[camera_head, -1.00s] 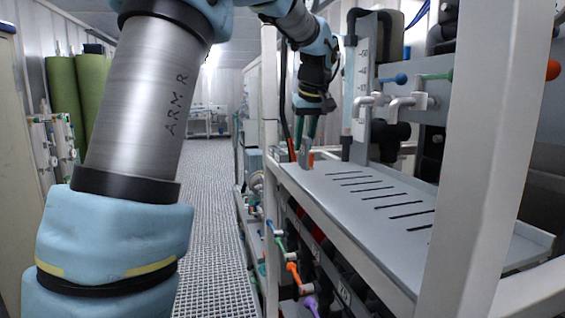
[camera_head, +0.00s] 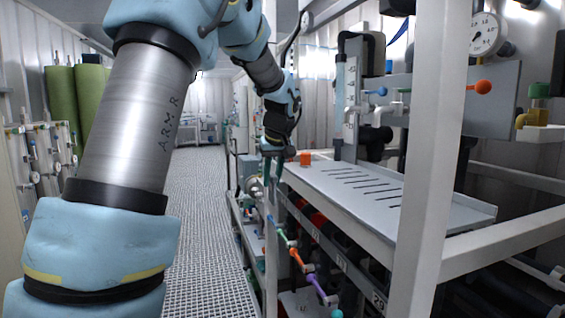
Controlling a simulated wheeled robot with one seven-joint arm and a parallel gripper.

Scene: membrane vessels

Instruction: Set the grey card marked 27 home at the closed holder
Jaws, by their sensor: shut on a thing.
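My gripper (camera_head: 273,165) points down in front of the left end of the grey slotted tray, out over the side of the rack. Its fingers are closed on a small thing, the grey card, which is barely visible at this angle. I cannot read a number on it. I cannot pick out the closed holder for certain. Small number plates (camera_head: 379,301) run along the rack's front beam, below the tray, and most are too small to read.
The grey tray (camera_head: 440,205) has several dark, empty-looking slots. An orange cylinder (camera_head: 305,158) stands at its left end. Coloured valve handles (camera_head: 297,259) stick out from the rack's front. A white post (camera_head: 428,150) stands before the tray. The grating floor (camera_head: 205,230) at left is clear.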

